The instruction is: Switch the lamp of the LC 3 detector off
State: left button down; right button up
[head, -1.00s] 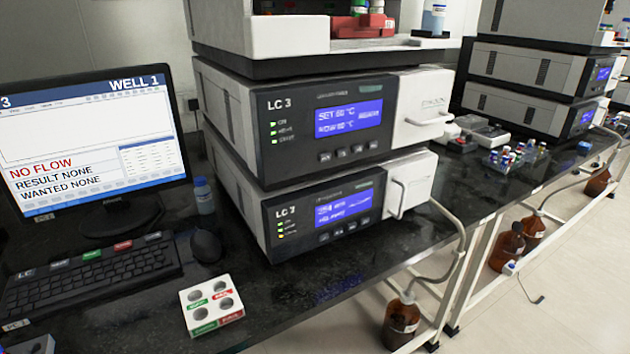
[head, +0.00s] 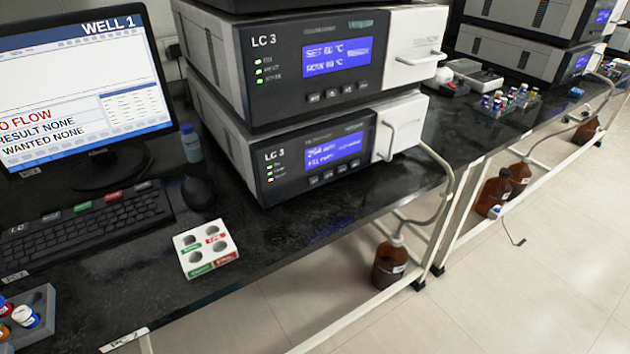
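The LC 3 stack stands on the black bench in the head view. Its lower module (head: 318,160), with a blue screen reading a wavelength-like "254" line, appears to be the detector; the small print is blurred. The screen (head: 334,151) is lit, and small indicator lights (head: 269,168) glow at its left, the lowest one yellowish. A row of small buttons (head: 328,177) sits under the screen. The upper LC 3 module (head: 310,65) shows "SET 60 °C" and a second temperature line, with green lights. Neither of my grippers is in view.
A monitor (head: 80,85) showing "NO FLOW", a keyboard (head: 90,225) and a mouse (head: 199,193) are at left. A white four-hole block (head: 206,248) sits before the stack. A vial rack (head: 30,310) is at lower left. Brown bottles, one here (head: 389,264), stand below the bench.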

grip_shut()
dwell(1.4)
